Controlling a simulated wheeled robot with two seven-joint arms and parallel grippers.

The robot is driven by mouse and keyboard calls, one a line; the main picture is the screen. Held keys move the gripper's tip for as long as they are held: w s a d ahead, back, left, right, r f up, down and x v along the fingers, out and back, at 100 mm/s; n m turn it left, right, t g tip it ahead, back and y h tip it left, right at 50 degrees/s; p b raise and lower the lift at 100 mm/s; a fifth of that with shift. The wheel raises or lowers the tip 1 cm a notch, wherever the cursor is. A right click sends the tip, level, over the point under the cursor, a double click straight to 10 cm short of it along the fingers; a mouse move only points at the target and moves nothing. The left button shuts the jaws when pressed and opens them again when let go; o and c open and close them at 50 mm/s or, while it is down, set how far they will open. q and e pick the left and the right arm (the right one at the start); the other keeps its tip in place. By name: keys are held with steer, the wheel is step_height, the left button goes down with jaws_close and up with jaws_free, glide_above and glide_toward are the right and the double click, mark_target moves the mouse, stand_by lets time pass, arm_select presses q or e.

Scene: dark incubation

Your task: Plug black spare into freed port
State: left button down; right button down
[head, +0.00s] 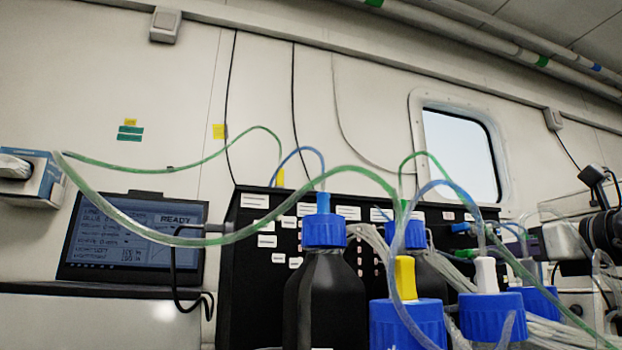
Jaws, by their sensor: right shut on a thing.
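My right gripper (528,243) comes in from the right, near the right end of the black panel box (254,285). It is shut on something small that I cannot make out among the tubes. The box front carries several white labels and small ports; bottles hide much of it. A blue connector (462,228) sits at its right part, just left of the gripper. A black cable (174,275) loops down at the box's left side. I cannot tell which piece is the black spare or which port is free. My left gripper is not in view.
Dark bottles with blue caps (324,232) and large blue caps (408,322) crowd the front. Green tubes (290,180) and a blue tube (437,187) arch across the scene. A screen reading READY (130,240) stands left. The upper wall is mostly clear.

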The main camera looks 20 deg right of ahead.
steer(key=shift+w+d+p, duration=0.1)
steer(key=shift+w+p, duration=0.4)
steer(key=shift+w, duration=0.15)
stand_by(0.3)
steer(key=c, duration=1.7)
jaws_free()
steer(key=shift+c, duration=0.2)
